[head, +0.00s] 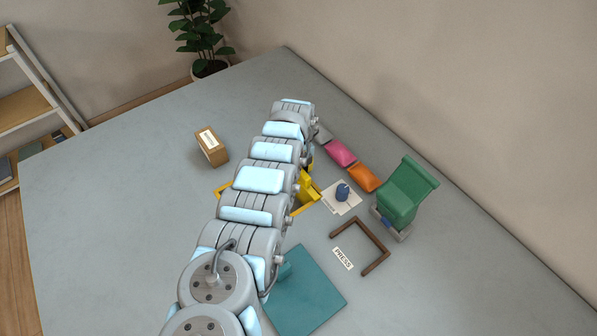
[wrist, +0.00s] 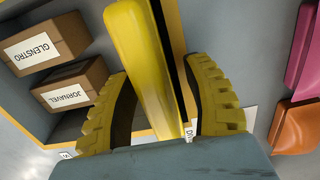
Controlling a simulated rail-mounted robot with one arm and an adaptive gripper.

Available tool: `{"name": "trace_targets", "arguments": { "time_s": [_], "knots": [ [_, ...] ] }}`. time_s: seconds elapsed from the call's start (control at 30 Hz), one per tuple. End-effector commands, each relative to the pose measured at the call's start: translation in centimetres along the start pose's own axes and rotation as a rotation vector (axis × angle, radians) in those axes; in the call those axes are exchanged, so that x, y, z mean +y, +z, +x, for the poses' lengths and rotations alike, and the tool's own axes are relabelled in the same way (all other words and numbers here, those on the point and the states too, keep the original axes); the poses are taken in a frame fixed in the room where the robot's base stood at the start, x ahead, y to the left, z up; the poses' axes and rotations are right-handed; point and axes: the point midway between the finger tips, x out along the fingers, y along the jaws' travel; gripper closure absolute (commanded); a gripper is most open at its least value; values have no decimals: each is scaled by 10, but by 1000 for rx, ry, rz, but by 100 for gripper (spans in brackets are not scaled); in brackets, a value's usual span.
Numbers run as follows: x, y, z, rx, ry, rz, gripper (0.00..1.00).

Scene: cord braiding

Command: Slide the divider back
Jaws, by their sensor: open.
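In the wrist view, the divider, a long yellow bar (wrist: 147,65), stands between the two ridged yellow fingers of my gripper (wrist: 158,72). The fingers are apart, one on each side of the bar, with gaps showing, so they do not visibly clamp it. The bar's near end is hidden behind the blue-grey gripper body. In the head view my arm covers the gripper and most of the yellow-edged tray (head: 222,188); a yellow piece (head: 307,188) shows at its right side.
Two brown boxes, GLENSTRO (wrist: 45,47) and JORNAVEL (wrist: 72,92), sit left of the divider. A wooden box (head: 212,150), pink (head: 340,152) and orange (head: 361,178) pieces, a blue object (head: 342,190), a green stand (head: 405,190), a brown frame (head: 376,238) and a teal mat (head: 310,295) lie around.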

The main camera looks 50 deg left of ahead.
Motion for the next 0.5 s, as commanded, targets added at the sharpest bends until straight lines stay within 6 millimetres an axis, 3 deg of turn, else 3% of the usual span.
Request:
{"name": "trace_targets", "arguments": {
  "time_s": [0.5],
  "knots": [
    [1, 1, -31, 0, 2, 0, 50]
  ]
}}
